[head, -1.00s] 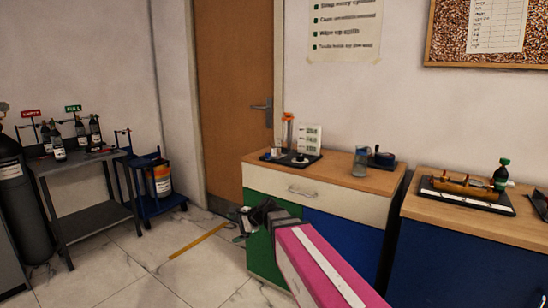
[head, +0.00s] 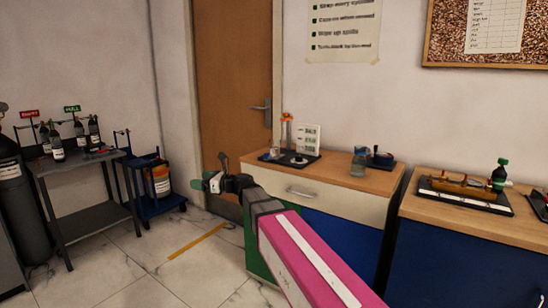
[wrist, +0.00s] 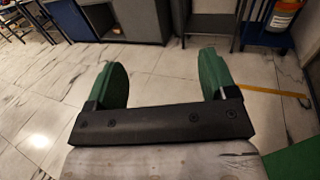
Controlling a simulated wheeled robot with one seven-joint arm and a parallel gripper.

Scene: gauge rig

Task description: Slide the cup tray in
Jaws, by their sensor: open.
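My gripper (head: 211,172) is in front of the door, left of the drawer cabinet, empty and apart from everything. In the wrist view my gripper (wrist: 163,68) shows two green fingers spread wide with only floor between them. A flat black tray (head: 300,165) lies on the wooden top of the cabinet, near its left end. A small pale cup (head: 275,153) is at the tray's left side, with an orange-topped stand and a small card behind. I cannot tell whether this is the cup tray. The cabinet's white drawer (head: 335,202) looks shut.
A glass jar (head: 359,161) and a dark round device (head: 381,159) stand further right on the cabinet top. A second cabinet (head: 460,230) carries a model on a black base. Gas bottles and a dark table (head: 80,165) are at left. The floor between is clear.

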